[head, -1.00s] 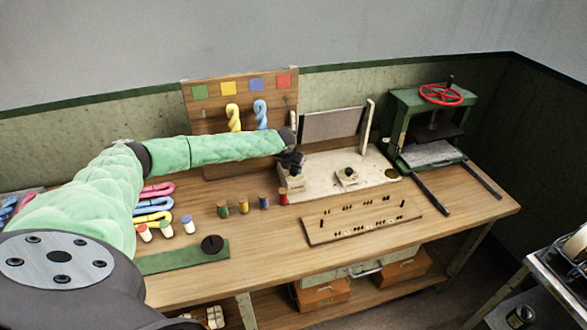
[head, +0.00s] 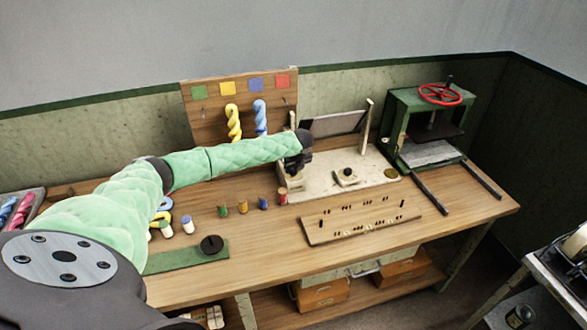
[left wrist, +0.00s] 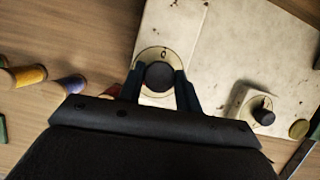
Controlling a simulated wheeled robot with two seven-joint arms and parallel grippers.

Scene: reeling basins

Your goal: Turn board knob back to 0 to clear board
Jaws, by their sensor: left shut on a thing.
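My left gripper (head: 296,168) is at the left end of the cream base (head: 322,187) that carries the grey upright panel. In the left wrist view, its two fingers (left wrist: 160,90) are shut on a round dark knob (left wrist: 160,75), one on each side. The knob sits on a pale dial with a 0 mark at its far edge. Any pointer on the knob is hidden or too small to read. In the head view the gripper hides this knob. A second dark knob (head: 347,173) on a small cream block stands to the right, apart from the gripper.
A peg board (head: 330,231) lies in front. A green press (head: 405,110) with a red wheel stands at the right. Yellow and blue skeins (head: 233,122) hang on a wooden backboard (head: 205,120) behind my arm.

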